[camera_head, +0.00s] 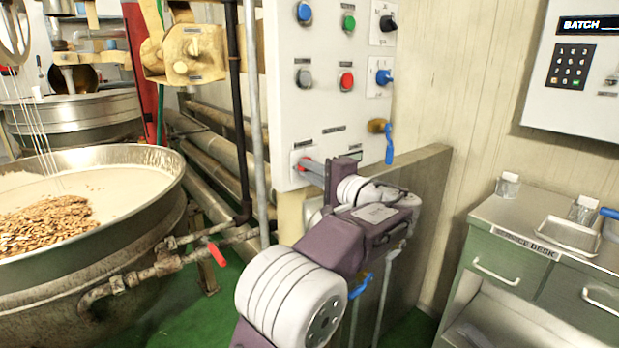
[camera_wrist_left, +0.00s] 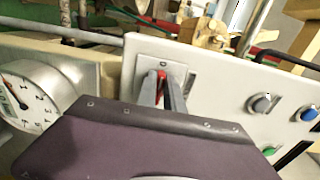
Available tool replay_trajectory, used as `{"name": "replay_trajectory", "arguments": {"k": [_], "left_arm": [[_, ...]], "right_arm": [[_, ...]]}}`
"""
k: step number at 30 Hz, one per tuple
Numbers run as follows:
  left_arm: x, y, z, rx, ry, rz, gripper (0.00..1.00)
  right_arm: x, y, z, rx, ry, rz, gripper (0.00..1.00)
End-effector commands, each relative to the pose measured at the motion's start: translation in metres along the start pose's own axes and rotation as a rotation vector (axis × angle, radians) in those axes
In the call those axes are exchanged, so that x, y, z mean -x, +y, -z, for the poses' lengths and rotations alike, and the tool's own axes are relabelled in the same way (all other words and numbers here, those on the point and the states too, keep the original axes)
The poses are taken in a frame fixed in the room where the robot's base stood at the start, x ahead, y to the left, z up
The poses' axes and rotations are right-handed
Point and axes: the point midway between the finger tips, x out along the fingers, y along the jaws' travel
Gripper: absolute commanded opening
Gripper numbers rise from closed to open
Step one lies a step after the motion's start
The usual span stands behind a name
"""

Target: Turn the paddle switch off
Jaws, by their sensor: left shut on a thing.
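The red paddle switch (camera_head: 303,161) sits on a small plate at the lower left of the white control panel (camera_head: 335,85). My left gripper (camera_head: 312,167) reaches the panel from the front, its fingers shut on the red paddle. In the left wrist view the paddle (camera_wrist_left: 161,75) shows red between the two grey fingertips (camera_wrist_left: 164,92). The fingers hide most of the paddle, so its exact tilt is hard to tell. My right gripper is not in view.
A gauge (camera_wrist_left: 30,98) is beside the panel. A large kettle (camera_head: 100,165) stands left, a green desk (camera_head: 530,262) right.

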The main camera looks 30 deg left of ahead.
Motion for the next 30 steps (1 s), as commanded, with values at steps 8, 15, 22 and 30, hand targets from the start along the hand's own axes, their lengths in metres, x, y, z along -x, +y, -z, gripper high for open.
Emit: {"name": "replay_trajectory", "arguments": {"k": [8, 15, 22, 30], "left_arm": [[0.0002, 0.0020, 0.0001, 0.026, -0.001, -0.003, 0.00], [0.0002, 0.0019, 0.0000, 0.027, -0.001, -0.004, 0.00], [0.0001, 0.0015, 0.0000, 0.027, -0.001, -0.003, 0.34], [0.0043, 0.0003, 0.0003, 0.026, 0.000, -0.002, 0.34]], "right_arm": [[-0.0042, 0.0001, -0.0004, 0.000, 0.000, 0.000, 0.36], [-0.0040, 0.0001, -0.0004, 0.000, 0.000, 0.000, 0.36], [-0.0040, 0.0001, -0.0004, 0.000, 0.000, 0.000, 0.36], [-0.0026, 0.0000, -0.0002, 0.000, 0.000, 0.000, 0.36]]}}
